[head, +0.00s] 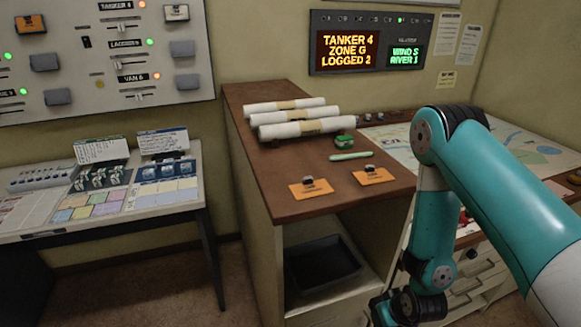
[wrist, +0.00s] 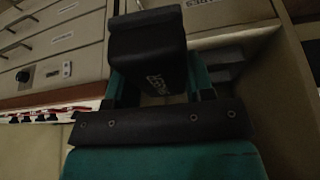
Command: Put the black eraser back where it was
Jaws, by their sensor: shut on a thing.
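In the wrist view, a black block with pale lettering, which I take as the black eraser (wrist: 150,62), sits between the teal fingers of my gripper (wrist: 155,85). The fingers are closed on its two sides, and their tips are partly hidden by the block. In the head view, my arm reaches down at the right, in front of the brown-topped cabinet. My gripper is at the bottom edge there, low and largely cut off, and I cannot make out the eraser in it. The place where the eraser was is not identifiable.
The brown cabinet top (head: 335,188) bears white paper rolls (head: 305,122), a green object (head: 344,140), a pale green stick (head: 349,156) and two orange cards (head: 311,187) with small dark items. A black tray (head: 322,262) sits on its lower shelf. A map table (head: 530,150) stands right, drawers below.

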